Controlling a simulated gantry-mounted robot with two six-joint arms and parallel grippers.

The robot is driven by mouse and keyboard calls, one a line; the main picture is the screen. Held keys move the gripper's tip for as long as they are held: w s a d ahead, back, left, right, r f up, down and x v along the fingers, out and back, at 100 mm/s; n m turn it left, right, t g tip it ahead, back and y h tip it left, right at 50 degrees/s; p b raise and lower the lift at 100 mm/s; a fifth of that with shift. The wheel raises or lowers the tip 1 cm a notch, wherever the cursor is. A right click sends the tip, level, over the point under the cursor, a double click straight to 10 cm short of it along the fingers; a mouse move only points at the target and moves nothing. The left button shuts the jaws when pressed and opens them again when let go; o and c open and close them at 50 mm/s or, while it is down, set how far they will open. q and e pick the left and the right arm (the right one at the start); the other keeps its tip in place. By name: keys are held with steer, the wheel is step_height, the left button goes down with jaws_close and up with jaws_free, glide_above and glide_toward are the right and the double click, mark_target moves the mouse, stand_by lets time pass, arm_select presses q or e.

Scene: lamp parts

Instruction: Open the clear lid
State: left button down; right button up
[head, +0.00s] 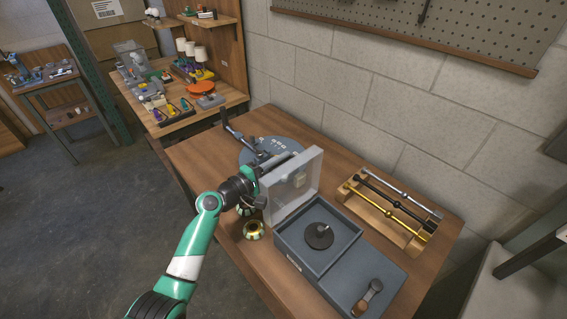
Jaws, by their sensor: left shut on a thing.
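The clear lid (298,184) stands raised, roughly upright, along the far-left edge of the grey two-part box (288,243). The fingertips are small and partly hidden by the wrist and the lid. My right gripper is not in view.
A small brass-coloured round part (253,230) sits on the table left of the box. A wooden-handled tool (367,297) lies in the box's right part. A wooden rack (389,211) with metal rods stands to the right. A grey round plate (271,149) lies behind the lid.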

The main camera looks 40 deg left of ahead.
arm_select(q)
steer(key=shift+r, duration=0.15)
steer(key=c, duration=0.9)
jaws_free()
steer(key=shift+a, duration=0.15)
steer(key=s+p, duration=0.1)
steer(key=s, duration=0.2)
steer(key=s+a, duration=0.1)
steer(key=s, duration=0.3)
steer(key=s+a+p, duration=0.1)
steer(key=s, duration=0.3)
steer(key=shift+s+p, duration=0.2)
steer(key=shift+p, duration=0.15)
steer(key=shift+s, duration=0.1)
